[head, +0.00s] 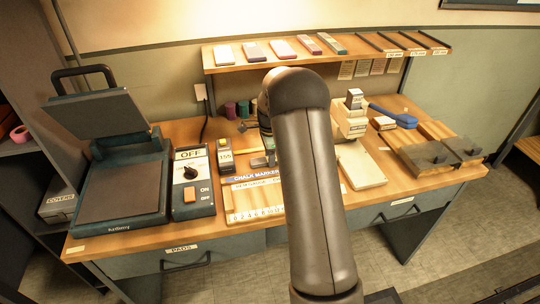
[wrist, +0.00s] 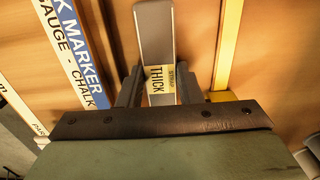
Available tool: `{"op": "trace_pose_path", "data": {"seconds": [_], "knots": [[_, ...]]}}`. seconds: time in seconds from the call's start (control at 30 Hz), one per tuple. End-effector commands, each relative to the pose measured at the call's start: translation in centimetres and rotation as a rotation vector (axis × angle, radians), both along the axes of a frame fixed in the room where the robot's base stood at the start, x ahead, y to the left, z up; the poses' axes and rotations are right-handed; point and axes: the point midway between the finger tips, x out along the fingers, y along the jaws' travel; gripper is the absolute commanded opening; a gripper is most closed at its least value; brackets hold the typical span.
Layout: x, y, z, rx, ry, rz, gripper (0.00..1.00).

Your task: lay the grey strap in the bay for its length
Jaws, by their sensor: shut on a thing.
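A grey strap (wrist: 155,32) with a yellow label reading STRAP and THICK sits between the two fingers of my gripper (wrist: 160,82) in the wrist view. My gripper is shut on it above the wooden bench top. In the head view my arm hides most of the gripper and the strap. The bays (head: 404,42) are at the right end of the raised shelf, parted by dark strips, with small labels on the front edge too small to read surely. These bays look empty.
The raised shelf (head: 225,61) holds several small blocks at left. On the bench (head: 240,240) are a heat press (head: 125,185), an OFF switch box (head: 191,172), a chalk marker gauge (head: 254,192), a pale board (head: 360,166), a blue-handled tool (head: 393,115) and dark plates (head: 428,157).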

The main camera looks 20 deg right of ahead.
Motion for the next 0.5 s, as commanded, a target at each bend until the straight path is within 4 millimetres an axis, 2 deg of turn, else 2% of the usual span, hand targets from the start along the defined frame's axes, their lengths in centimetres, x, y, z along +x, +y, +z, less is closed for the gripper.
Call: {"op": "trace_pose_path", "data": {"seconds": [0.03,0.07,0.1,0.13,0.37,0.5], "knots": [[-0.02,0.01,-0.32,0.000,0.001,0.000,0.05],[-0.01,0.01,-0.19,0.000,0.000,0.000,0.40],[-0.02,0.01,-0.16,0.000,0.001,0.000,0.51],[-0.02,0.01,-0.17,0.000,0.001,0.000,0.54],[-0.02,0.01,-0.13,0.000,0.001,0.000,0.54],[0.02,0.01,0.62,0.000,-0.001,0.000,0.54]]}}
